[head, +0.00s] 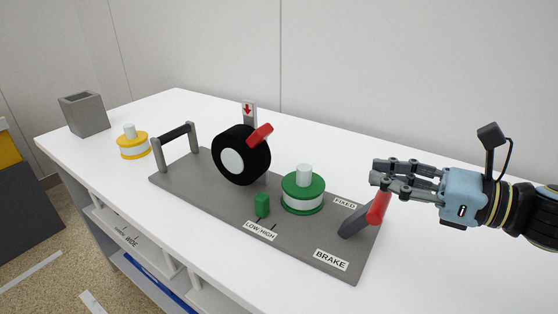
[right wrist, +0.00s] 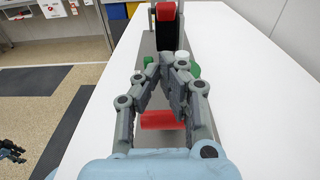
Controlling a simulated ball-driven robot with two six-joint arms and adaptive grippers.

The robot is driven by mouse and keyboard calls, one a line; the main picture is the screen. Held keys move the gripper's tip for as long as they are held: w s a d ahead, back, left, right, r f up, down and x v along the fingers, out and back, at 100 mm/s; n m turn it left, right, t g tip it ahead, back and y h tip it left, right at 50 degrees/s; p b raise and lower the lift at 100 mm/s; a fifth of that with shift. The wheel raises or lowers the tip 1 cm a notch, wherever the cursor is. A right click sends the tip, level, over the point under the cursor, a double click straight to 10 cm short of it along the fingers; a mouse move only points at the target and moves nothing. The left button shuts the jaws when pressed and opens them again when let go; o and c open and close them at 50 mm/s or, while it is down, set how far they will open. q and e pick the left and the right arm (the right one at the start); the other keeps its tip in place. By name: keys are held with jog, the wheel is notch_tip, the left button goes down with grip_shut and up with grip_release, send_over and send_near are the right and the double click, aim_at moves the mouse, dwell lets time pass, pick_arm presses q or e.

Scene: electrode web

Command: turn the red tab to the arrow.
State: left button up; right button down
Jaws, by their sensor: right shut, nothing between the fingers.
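The red tab (head: 260,134) sticks out from the upper right rim of a black wheel (head: 256,160) with a white hub. A post behind the wheel carries a red arrow (head: 248,108) pointing down; the tab sits to the right of it. In the right wrist view the red tab (right wrist: 166,11) shows at the top, beyond the fingers. My right gripper (head: 374,172) is shut and empty, above and near the red-topped brake lever (head: 379,207), well right of the wheel. What looks like my left gripper (right wrist: 12,152) shows small at the left edge of the right wrist view.
A grey base plate (head: 215,202) carries a grey-and-black handle (head: 175,133), a green-and-white spool (head: 303,192) and a green selector knob (head: 262,205). A yellow-and-white spool (head: 132,145) and a grey box (head: 84,115) stand left on the white table (head: 90,150).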

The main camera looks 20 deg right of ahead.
jog(key=shift+r+b+x, duration=0.2)
jog(key=shift+b+x, duration=2.05)
jog(key=shift+b, duration=1.05)
jog(key=p, duration=0.1)
send_near(256, 146)
jog(key=b+x, duration=0.1)
jog(key=x, duration=0.4)
jog(key=shift+b, duration=0.35)
